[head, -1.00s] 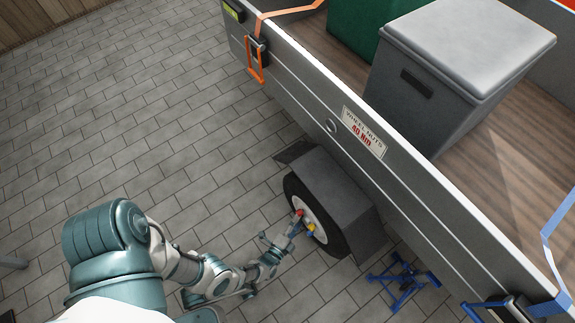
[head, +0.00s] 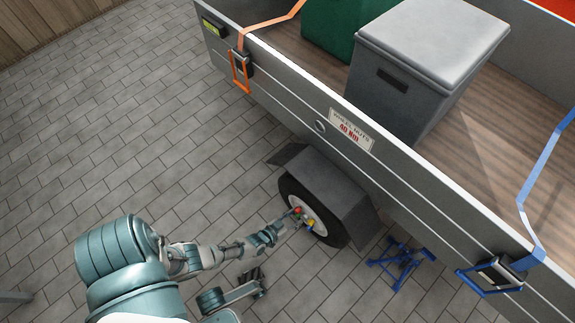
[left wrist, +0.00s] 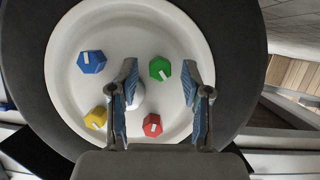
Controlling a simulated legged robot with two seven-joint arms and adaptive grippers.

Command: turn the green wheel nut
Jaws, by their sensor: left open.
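The green wheel nut (left wrist: 160,69) shows in the left wrist view on the white wheel rim (left wrist: 120,28), with a pale mark on its face. My left gripper (left wrist: 159,80) is open, with one finger on each side of the green nut in that view. I cannot tell whether the fingers touch it. In the head view my left gripper (head: 284,227) is close to the wheel's face. I cannot make out the green nut there. Low in the head view, what looks like my right gripper (head: 255,279) is too small to read.
The rim also carries a blue nut (left wrist: 91,62), a yellow nut (left wrist: 96,118) and a red nut (left wrist: 152,125). A grey mudguard (head: 335,190) covers the tyre of the trailer (head: 270,85). A blue stand (head: 402,262) is right of the wheel. Paved floor (head: 150,140) on the left is clear.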

